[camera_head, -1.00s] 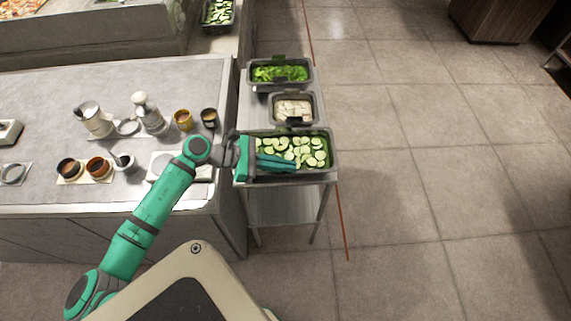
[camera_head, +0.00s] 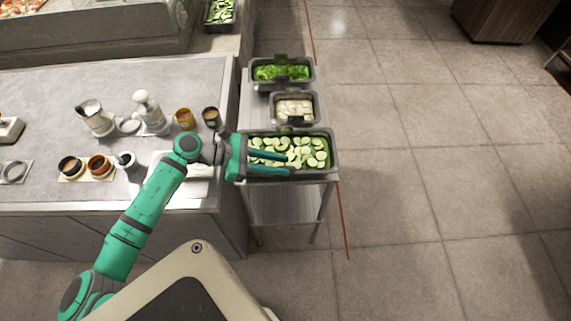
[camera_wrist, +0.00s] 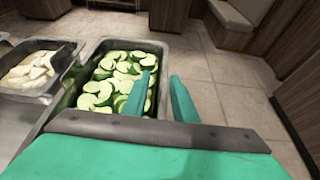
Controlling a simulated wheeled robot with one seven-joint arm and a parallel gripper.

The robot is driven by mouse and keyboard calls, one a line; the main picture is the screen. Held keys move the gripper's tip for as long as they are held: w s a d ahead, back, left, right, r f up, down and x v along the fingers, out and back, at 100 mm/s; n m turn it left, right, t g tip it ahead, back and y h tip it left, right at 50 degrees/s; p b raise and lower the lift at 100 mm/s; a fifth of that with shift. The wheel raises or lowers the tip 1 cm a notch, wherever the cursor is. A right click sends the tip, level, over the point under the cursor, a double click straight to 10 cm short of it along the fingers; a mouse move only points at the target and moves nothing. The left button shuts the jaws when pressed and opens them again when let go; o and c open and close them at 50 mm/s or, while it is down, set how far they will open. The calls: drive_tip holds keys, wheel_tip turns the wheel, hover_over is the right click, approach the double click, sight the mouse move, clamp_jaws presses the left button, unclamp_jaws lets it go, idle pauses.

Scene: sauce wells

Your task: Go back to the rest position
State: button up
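My gripper (camera_head: 288,163) is at the near left side of a metal pan of cucumber slices (camera_head: 330,147), with its fingers reaching over the pan. In the head view the two teal fingers are apart, with nothing between them. The wrist view shows the same two fingers (camera_wrist: 161,98) spread with a gap and empty. The pan's slices (camera_wrist: 115,75) lie beyond and left of the fingers there. My arm stretches from the lower left across the counter's front edge.
A side table (camera_head: 280,207) also holds a pan of greens (camera_head: 270,73) and a pan of pale pieces (camera_head: 293,106). The tiled floor (camera_head: 440,150) at right is clear.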

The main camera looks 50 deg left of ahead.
drive_tip(key=v, duration=0.8)
drive_tip(key=shift+a+r, duration=0.1)
